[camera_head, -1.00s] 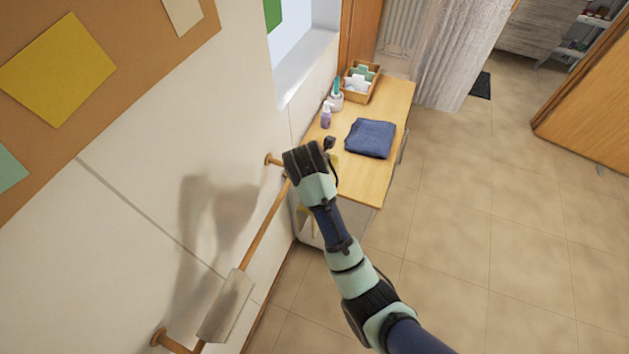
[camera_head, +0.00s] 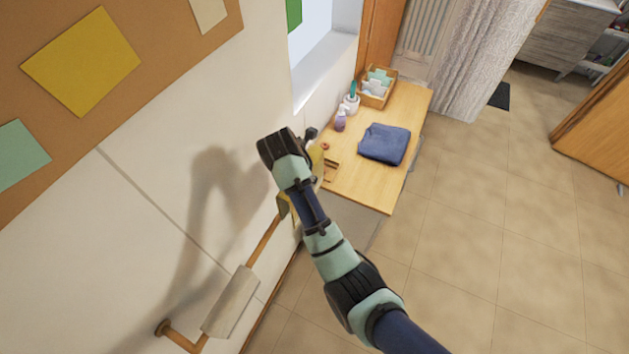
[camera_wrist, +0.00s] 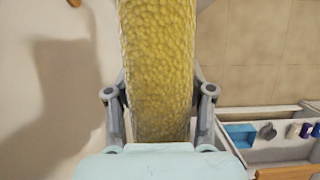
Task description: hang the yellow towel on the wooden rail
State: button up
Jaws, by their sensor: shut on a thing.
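The yellow towel (camera_head: 317,157) shows in small patches beside my wrist in the head view, the rest hidden behind my arm. In the wrist view the towel (camera_wrist: 157,60) is a broad textured yellow band running up from between my fingers. My gripper (camera_wrist: 158,105) is shut on it. The wooden rail (camera_head: 262,243) runs along the wall, its upper part hidden behind my arm. Lower yellow cloth shows close to the rail; I cannot tell whether it touches or lies over it.
A pale cloth (camera_head: 231,301) hangs on the lower part of the rail. A wooden-topped cart (camera_head: 358,192) beyond my arm holds a folded blue towel (camera_head: 384,144), a purple bottle (camera_head: 340,121) and an organizer box (camera_head: 377,88).

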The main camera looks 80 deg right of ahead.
jog(key=w+d, duration=0.1)
jog(key=w, duration=0.5)
notch_tip(320, 180, down, 18)
jog(key=b, duration=0.8)
jog(key=shift+s+f, duration=0.2)
jog(key=shift+s, duration=0.15)
jog(key=shift+d, duration=0.1)
jog(key=o, duration=1.3)
jog(key=shift+o, duration=0.2)
jog(key=v, duration=1.2)
